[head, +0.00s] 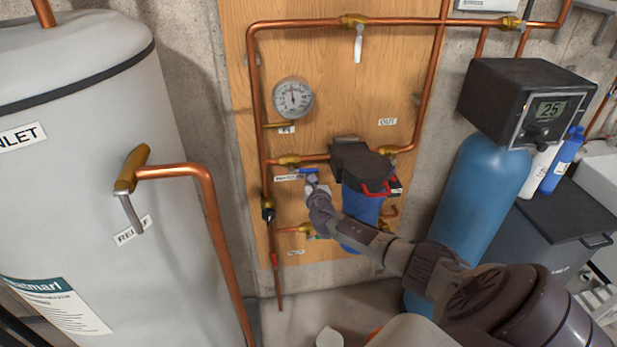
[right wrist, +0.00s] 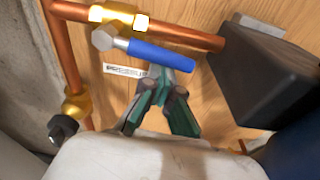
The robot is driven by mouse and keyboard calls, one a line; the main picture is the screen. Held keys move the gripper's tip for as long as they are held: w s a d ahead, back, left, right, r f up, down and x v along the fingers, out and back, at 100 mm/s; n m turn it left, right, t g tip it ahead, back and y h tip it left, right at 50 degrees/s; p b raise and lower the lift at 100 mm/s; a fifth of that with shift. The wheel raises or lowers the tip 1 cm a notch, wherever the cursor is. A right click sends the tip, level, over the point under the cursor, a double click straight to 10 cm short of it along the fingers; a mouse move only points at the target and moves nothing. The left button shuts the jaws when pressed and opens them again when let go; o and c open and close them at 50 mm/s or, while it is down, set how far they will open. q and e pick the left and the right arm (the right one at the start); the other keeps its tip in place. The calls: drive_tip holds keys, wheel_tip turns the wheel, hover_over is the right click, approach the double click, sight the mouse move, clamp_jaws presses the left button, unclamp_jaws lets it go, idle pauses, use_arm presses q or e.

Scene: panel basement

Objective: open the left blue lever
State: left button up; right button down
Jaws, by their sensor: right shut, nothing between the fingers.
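The left blue lever (head: 308,171) sits on a brass valve (head: 289,160) in the copper pipe left of the filter housing. In the right wrist view the blue lever (right wrist: 162,55) points right from its metal hub, roughly along the pipe. My right gripper (head: 313,181) is at the lever. In the right wrist view my right gripper (right wrist: 168,72) has its green-padded fingers shut with nothing between them, and their tips end at the lever's lower side. I cannot tell whether they touch it. My left gripper is not in view.
A black filter head (head: 360,163) with a blue housing (head: 361,204) is close on the right; in the right wrist view the black block (right wrist: 262,68) stands out beside the lever. A white tank (head: 75,180) stands left. A gauge (head: 293,97) is above. A blue softener tank (head: 478,190) stands right.

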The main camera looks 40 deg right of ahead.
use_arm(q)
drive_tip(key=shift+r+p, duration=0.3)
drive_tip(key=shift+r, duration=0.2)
use_arm(e)
drive_tip(key=shift+d+r, duration=0.15)
drive_tip(key=shift+r, duration=0.35)
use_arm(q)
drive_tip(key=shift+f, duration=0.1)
use_arm(e)
wheel_tip(320, 180, down, 5)
drive_tip(key=b, duration=0.6)
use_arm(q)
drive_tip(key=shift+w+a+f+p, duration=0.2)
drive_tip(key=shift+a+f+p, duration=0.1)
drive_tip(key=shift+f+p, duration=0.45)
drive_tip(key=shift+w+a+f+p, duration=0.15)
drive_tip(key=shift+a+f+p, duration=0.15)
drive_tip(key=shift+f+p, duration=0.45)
use_arm(e)
drive_tip(key=v, duration=0.9)
drive_tip(key=shift+r, duration=0.45)
drive_tip(key=shift+s, duration=0.1)
